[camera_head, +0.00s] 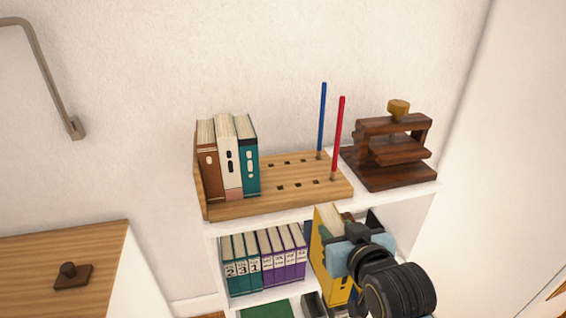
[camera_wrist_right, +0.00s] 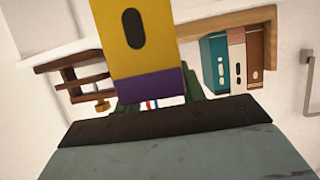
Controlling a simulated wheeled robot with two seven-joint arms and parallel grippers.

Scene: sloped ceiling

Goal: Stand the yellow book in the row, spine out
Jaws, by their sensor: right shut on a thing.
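The yellow book (camera_head: 325,262) is held by my right gripper (camera_head: 350,252) in front of the shelf unit, below the rack's right end. Its pale page edges show at the top in the head view, and the gripper covers part of it. In the right wrist view the yellow book (camera_wrist_right: 136,40) shows a dark oval and a purple band. The row stands on a wooden rack (camera_head: 290,205): a brown book (camera_head: 208,170), a white book (camera_head: 229,165) and a teal book (camera_head: 250,165), upright at the left end. My left gripper is not in view.
A blue rod (camera_head: 322,120) and a red rod (camera_head: 338,135) stand upright in the rack right of the books; between, slots are empty. A wooden clamp (camera_head: 390,150) stands right of the rack. Purple and teal volumes (camera_head: 262,265) fill the shelf below.

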